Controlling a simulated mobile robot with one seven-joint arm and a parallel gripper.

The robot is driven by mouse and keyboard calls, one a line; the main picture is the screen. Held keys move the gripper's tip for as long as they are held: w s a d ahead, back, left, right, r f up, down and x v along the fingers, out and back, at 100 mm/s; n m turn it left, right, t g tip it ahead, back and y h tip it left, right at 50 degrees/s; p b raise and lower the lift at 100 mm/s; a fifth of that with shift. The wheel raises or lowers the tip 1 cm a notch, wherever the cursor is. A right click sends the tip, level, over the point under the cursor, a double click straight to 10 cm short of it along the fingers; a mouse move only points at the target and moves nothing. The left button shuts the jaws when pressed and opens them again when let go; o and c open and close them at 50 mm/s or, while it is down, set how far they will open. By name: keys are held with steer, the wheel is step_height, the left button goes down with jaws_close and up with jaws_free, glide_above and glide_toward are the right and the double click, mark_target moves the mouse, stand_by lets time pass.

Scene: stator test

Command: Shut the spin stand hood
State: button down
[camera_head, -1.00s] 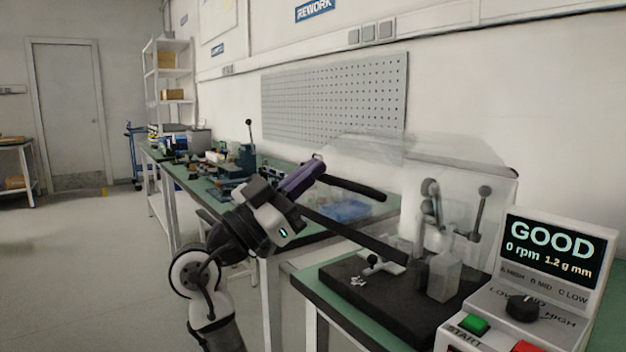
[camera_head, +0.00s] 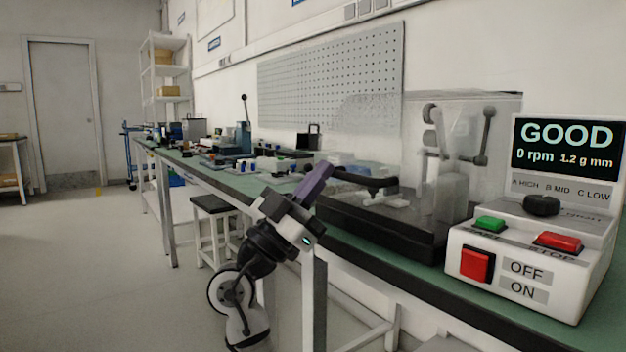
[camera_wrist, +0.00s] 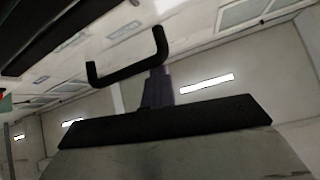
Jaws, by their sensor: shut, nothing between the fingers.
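The spin stand has a dark base (camera_head: 385,232) on the green bench, with grey upright parts inside. Its clear hood (camera_head: 505,104) stands over them, and a black bar handle (camera_head: 368,182) is on the side facing my arm. The hood is faint, so I cannot tell how far it is open. My gripper (camera_head: 326,170) is shut and empty, its purple fingers pointing up beside the handle's left end. In the wrist view, the shut fingers (camera_wrist: 158,78) overlap the right end of the U-shaped handle (camera_wrist: 128,70). I cannot tell whether they touch.
A white control box (camera_head: 535,255) stands right of the spin stand. It has a green button, red controls and a screen (camera_head: 565,147) reading GOOD, 0 rpm. A long bench (camera_head: 235,178) with tools runs left, with a stool (camera_head: 212,205) by it.

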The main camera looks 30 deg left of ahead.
steer(key=shift+w+f, duration=0.4)
steer(key=shift+f, duration=0.3)
steer(key=s+a+p, duration=0.1)
steer(key=s+a, duration=0.2)
steer(key=s, duration=0.3)
steer(key=s+a+f+p, duration=0.1)
steer(key=s+a, duration=0.2)
steer(key=s, duration=0.4)
steer(key=shift+s, duration=0.3)
steer(key=shift+a+y, duration=0.15)
steer(key=shift+y, duration=0.15)
